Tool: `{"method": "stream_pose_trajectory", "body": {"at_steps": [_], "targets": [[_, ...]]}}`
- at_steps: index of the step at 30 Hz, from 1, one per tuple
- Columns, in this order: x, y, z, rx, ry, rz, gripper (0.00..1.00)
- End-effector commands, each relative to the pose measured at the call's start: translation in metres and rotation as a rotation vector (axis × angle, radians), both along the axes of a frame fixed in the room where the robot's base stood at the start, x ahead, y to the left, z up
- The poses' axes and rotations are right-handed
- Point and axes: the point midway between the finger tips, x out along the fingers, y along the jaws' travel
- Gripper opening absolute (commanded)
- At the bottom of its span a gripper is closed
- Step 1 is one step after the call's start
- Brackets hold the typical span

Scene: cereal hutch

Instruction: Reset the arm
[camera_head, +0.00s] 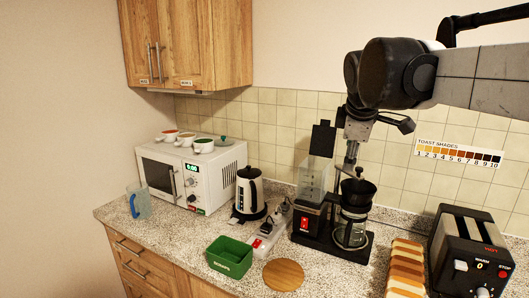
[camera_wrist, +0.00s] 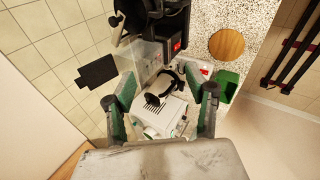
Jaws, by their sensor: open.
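My gripper (camera_head: 352,150) hangs from my arm, which reaches in from the right over the counter. In the head view it points down beside the coffee machine (camera_head: 308,218) and above the glass jar with a black top (camera_head: 352,225). Its fingertips are hard to make out there. In the wrist view my gripper (camera_wrist: 166,92) shows two green-and-grey fingers spread wide apart. Nothing is held between them. The coffee machine's clear tank (camera_wrist: 150,58) and raised dark lid (camera_wrist: 97,72) show beyond the fingers.
A white microwave (camera_head: 190,180) with several cups on top stands left of the kettle (camera_head: 249,190). A green bin (camera_head: 229,258), power strip (camera_head: 268,240) and round wooden board (camera_head: 283,275) lie in front. Bread slices (camera_head: 405,268) and a toaster (camera_head: 468,250) stand right. A wall cabinet (camera_head: 190,45) hangs above.

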Motion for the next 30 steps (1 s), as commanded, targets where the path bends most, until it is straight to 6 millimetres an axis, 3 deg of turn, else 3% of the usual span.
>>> {"method": "stream_pose_trajectory", "body": {"at_steps": [3,11,18,24,30], "targets": [[-0.044,-0.001,-0.034,0.11,-0.024,-0.135,0.51],[-0.134,0.001,-0.11,0.362,-0.068,-0.442,0.51],[-0.211,0.005,-0.193,0.595,-0.097,-0.723,0.51],[-0.254,0.008,-0.249,0.739,-0.108,-0.901,0.51],[-0.269,0.01,-0.268,0.794,-0.111,-0.969,0.51]]}}
